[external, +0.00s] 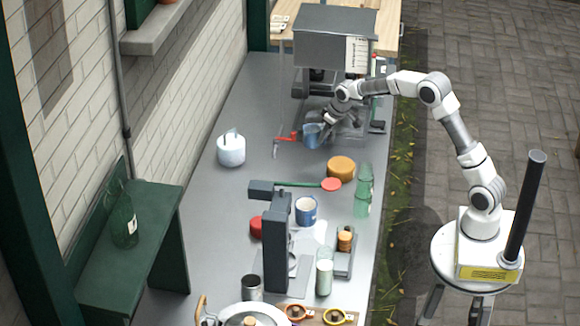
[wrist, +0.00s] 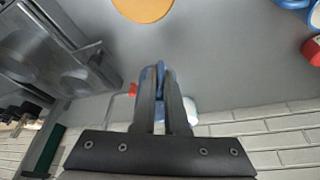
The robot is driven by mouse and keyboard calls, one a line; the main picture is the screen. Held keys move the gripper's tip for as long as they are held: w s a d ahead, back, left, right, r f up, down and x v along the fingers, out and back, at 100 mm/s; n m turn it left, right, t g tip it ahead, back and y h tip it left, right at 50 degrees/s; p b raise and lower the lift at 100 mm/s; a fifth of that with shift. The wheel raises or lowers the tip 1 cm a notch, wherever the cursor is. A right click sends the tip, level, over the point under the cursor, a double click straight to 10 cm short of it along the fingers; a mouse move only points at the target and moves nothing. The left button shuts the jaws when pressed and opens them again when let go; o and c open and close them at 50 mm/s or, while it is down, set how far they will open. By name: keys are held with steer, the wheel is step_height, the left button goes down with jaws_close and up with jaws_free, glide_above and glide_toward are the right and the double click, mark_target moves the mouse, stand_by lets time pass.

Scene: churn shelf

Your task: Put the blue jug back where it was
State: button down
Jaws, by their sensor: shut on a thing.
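The blue jug (external: 312,136) is small and sits at the end of my arm in the external view, near the front of the grey machine. My gripper (external: 328,122) is shut on it. In the wrist view my gripper (wrist: 160,92) has its two fingers close together, with a thin strip of the blue jug (wrist: 160,70) showing between them. Most of the jug is hidden by the fingers there. I cannot tell whether the jug touches the counter.
The grey machine (external: 320,50) stands at the back, with a red-handled part (external: 287,138) beside the jug. The counter's left middle (external: 215,215) is clear.

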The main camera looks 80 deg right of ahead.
steer(key=shift+s+d+f, duration=0.1)
steer(key=shift+d, duration=0.05)
steer(key=shift+f, duration=0.2)
steer(key=w+a+f, duration=0.2)
steer(key=w, duration=0.1)
steer(key=w+a+f, duration=0.2)
steer(key=w, duration=0.1)
steer(key=w+a+f+p, duration=0.1)
steer(key=w+a+f, duration=0.1)
steer(key=a, duration=0.1)
steer(key=shift+w+f, duration=0.25)
steer(key=shift+w, duration=0.15)
steer(key=shift+a+f, duration=0.1)
steer(key=shift+f, duration=1.9)
steer(key=shift+f, duration=0.1)
steer(key=shift+f, duration=0.15)
steer(key=c, duration=0.9)
jaws_free()
steer(key=shift+c, duration=0.2)
steer(key=shift+r, duration=0.2)
